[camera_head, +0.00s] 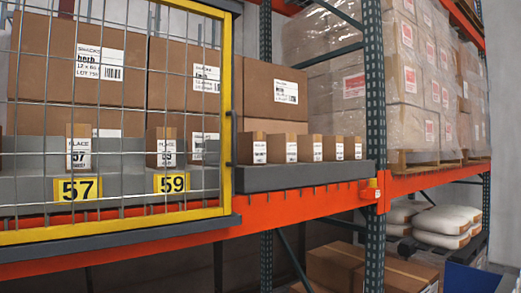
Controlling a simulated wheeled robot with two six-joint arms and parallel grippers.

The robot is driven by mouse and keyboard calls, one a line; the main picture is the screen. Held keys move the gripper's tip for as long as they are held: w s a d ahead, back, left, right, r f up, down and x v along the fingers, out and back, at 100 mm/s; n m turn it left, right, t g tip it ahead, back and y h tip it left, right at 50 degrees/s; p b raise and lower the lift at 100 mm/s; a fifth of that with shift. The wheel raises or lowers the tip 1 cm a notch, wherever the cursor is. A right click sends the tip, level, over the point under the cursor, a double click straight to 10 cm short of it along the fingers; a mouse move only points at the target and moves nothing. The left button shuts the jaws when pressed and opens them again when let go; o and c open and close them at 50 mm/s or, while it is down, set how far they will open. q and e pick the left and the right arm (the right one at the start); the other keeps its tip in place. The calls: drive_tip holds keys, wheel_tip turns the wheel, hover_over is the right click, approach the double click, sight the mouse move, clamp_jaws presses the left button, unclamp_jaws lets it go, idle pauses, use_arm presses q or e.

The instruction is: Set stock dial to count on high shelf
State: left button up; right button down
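A high shelf with an orange beam (320,198) crosses the view. A row of several small brown cartons with white labels (291,150) stands on a grey ledge (300,176) on it. Behind the yellow-framed wire mesh gate (226,110) at left are two more small cartons marked "PLACE", one above the yellow 57 plate (77,189) and one above the yellow 59 plate (171,183). I cannot make out a stock dial. Neither of my grippers is in view.
Large brown cartons (275,80) stand behind the small ones. A green upright (375,140) divides the rack. Wrapped pallet loads (410,75) stand at right. White sacks (445,222) and boxes (350,262) lie below, with a blue object (480,279) at the lower right.

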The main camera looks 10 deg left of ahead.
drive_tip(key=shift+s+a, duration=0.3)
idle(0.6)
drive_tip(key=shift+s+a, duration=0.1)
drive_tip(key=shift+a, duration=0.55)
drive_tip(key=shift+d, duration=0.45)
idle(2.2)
